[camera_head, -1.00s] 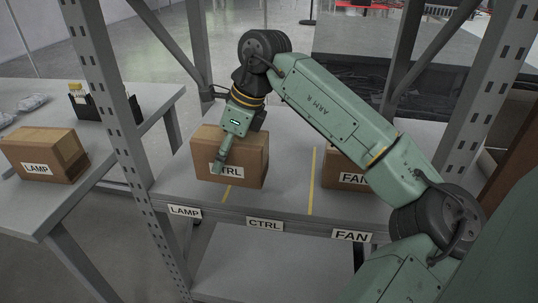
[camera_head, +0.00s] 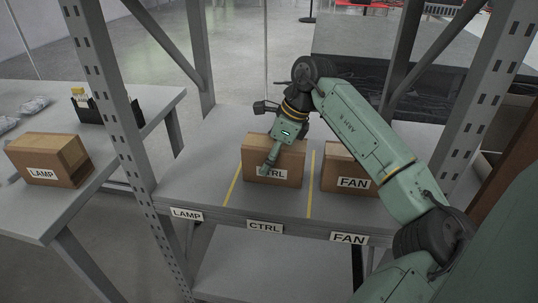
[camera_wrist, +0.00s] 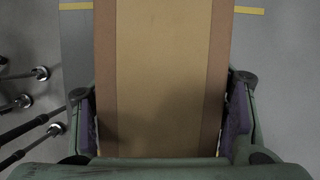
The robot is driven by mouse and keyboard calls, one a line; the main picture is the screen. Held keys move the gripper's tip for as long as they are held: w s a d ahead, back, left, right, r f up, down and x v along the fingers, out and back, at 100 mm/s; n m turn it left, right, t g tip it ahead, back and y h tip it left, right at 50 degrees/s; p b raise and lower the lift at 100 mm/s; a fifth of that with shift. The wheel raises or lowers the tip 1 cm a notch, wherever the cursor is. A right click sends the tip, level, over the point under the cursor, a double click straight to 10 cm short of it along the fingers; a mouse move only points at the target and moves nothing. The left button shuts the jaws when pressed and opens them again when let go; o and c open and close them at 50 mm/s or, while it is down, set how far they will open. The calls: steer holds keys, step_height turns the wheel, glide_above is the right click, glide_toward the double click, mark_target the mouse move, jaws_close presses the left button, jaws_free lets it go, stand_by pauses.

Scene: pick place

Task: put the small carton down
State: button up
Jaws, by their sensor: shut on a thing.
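The small carton (camera_head: 289,172) is a brown box labelled CTRL, in the middle of the shelf in the head view. It sits between two yellow lines, above the CTRL shelf tag (camera_head: 265,227). I cannot tell whether its base touches the shelf. My gripper (camera_head: 271,163) is shut on it, with one finger across its front face, partly covering the label. In the wrist view the carton's top (camera_wrist: 165,70) fills the space between the two purple-padded fingers (camera_wrist: 165,125).
A FAN carton (camera_head: 346,172) stands to the right on the shelf (camera_head: 195,190), partly behind my arm. The LAMP section at the left is bare. A LAMP carton (camera_head: 48,160) sits on the side table (camera_head: 105,185). Shelf posts (camera_head: 108,95) flank the shelf.

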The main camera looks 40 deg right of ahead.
steer(key=o, duration=1.7)
steer(key=shift+f, duration=0.1)
steer(key=v, duration=1.2)
